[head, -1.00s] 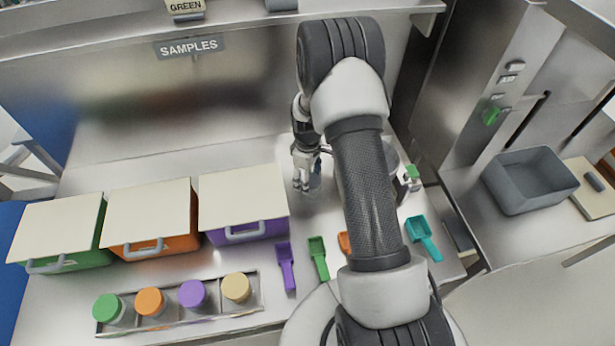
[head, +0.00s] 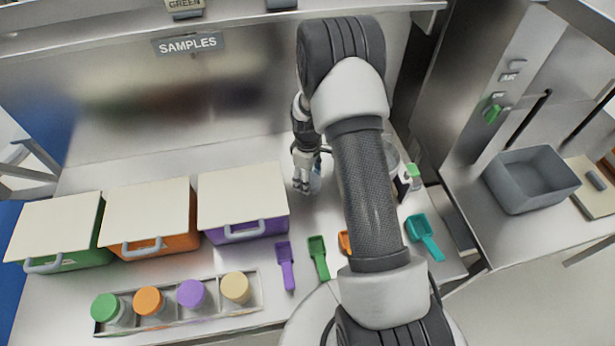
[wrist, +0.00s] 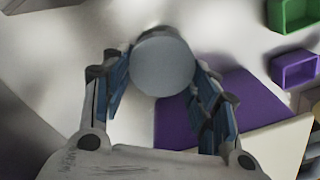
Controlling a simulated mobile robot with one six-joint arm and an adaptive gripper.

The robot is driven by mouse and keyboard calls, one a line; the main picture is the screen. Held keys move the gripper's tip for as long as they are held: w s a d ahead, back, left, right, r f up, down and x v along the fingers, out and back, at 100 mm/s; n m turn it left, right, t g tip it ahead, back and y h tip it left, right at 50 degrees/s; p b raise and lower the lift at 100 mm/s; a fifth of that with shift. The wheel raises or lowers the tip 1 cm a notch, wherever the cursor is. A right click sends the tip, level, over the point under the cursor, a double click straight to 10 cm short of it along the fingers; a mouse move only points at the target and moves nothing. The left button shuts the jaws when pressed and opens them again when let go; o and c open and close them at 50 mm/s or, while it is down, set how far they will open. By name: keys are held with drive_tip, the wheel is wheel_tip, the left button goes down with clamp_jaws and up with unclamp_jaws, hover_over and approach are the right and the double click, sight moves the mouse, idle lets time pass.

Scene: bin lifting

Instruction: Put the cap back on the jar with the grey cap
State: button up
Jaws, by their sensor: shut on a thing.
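My gripper (head: 303,182) points down at the work surface behind the purple bin's right end. In the wrist view my gripper (wrist: 164,85) has its blue-padded fingers on either side of a round grey cap (wrist: 163,62), seen from above, and is shut on it. A clear jar (head: 316,183) shows partly beside and behind the fingers in the head view. The fingers and arm hide most of it. I cannot tell whether the cap touches the jar's rim.
Lidded green, orange and purple bins (head: 238,232) stand left. A rack (head: 262,292) of jars with coloured caps is in front. Purple, green and teal scoops (head: 425,235) lie on the counter. A green-topped bottle (head: 413,180) stands right of my arm, and a grey tub (head: 530,180) farther right.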

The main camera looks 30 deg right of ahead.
drive_tip(key=o, duration=0.9)
drive_tip(key=shift+o, duration=0.5)
drive_tip(key=o, duration=0.4)
drive_tip(key=shift+r, duration=0.15)
drive_tip(key=shift+r+p, duration=2.05)
drive_tip(key=shift+r, duration=1.35)
